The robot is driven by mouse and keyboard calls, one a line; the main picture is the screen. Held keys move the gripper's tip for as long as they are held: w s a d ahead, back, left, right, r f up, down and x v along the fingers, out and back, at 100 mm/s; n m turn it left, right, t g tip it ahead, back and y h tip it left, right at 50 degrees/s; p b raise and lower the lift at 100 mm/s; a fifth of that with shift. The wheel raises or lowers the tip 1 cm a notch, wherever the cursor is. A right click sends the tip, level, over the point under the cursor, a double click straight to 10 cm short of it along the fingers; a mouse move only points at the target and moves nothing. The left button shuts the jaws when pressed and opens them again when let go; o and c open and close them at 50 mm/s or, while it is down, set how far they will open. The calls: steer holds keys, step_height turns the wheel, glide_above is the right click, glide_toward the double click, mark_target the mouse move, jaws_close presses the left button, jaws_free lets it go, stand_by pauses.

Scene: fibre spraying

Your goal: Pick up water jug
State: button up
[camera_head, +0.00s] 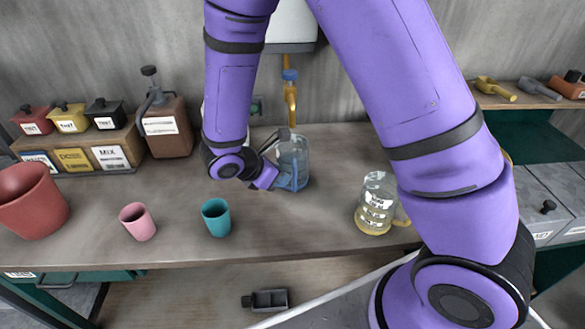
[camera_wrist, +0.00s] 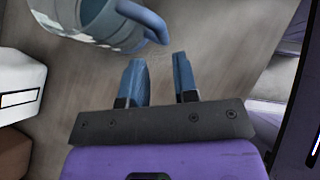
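A clear jug with a blue handle (camera_head: 294,152) stands on the workbench below a yellow tap, partly covered by my wrist in the head view. In the wrist view this blue-handled jug (camera_wrist: 88,22) is at the upper left, its handle curving toward my fingers. My gripper (camera_wrist: 158,62) is open, with its two blue fingers apart and nothing between them. The handle's end lies just beyond the fingertips; I cannot tell whether they touch. A second clear jug (camera_head: 376,205) with a yellowish handle and white markings stands to the right, partly behind my arm.
A teal cup (camera_head: 216,218), a pink cup (camera_head: 138,222) and a large red pot (camera_head: 32,200) stand at the left front of the workbench (camera_head: 290,232). A brown sprayer bottle (camera_head: 166,128) and several labelled boxes stand behind them. The yellow tap (camera_head: 290,95) hangs above the blue-handled jug.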

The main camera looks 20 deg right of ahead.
mark_target(294, 193)
steer(key=shift+s+x, duration=0.1)
steer(key=shift+x, duration=1.75)
steer(key=shift+s+x, duration=0.15)
steer(key=shift+x, duration=1.7)
jaws_close()
